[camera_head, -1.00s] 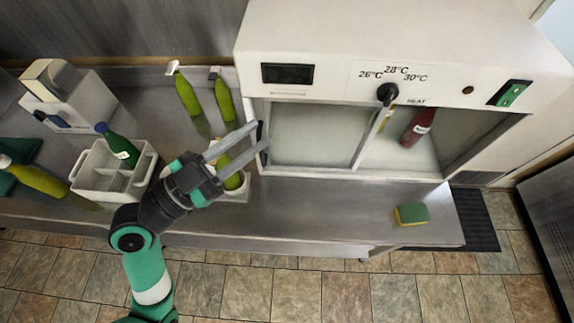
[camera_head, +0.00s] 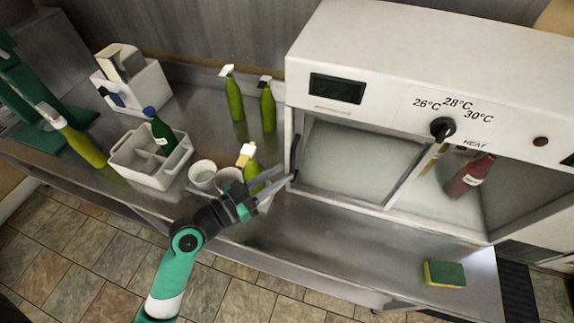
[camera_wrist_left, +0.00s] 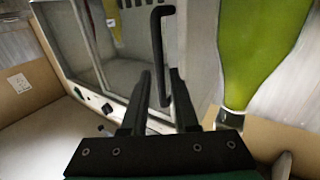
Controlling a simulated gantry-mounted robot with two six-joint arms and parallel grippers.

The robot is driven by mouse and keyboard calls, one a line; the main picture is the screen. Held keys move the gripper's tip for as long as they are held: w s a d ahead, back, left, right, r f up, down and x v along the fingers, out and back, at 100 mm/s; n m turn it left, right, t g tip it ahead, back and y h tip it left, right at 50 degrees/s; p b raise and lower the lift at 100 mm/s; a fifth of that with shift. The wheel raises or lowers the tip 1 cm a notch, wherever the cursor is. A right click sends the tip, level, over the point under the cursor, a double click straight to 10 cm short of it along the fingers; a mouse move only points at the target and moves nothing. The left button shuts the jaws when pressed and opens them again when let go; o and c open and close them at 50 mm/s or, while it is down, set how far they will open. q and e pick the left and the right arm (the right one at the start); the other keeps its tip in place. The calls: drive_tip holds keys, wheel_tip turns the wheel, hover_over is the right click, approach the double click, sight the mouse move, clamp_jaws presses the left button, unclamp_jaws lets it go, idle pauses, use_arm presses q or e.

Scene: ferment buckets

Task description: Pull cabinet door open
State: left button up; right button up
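The white cabinet (camera_head: 420,45) stands on the steel bench at the right. Its pale left door (camera_head: 355,158) is shut, with a dark upright handle (camera_head: 296,155) along its left edge. In the left wrist view the black handle (camera_wrist_left: 157,42) runs down between the fingers. My left gripper (camera_head: 292,182) is at the lower part of the handle. It also shows in the left wrist view (camera_wrist_left: 160,75), where its fingers are apart on either side of the bar, with a gap visible. The right gripper is not in view.
Two white cups (camera_head: 202,174) and a green bottle (camera_head: 250,160) stand close by my left gripper. Two green bottles (camera_head: 234,97) stand behind. A red bottle (camera_head: 467,177) is inside the cabinet; a sponge (camera_head: 444,274) lies in front.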

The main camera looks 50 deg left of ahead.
use_arm(q)
drive_tip(key=w, duration=0.2)
drive_tip(key=shift+w, duration=0.4)
drive_tip(key=shift+c, duration=0.3)
clamp_jaws()
idle(0.9)
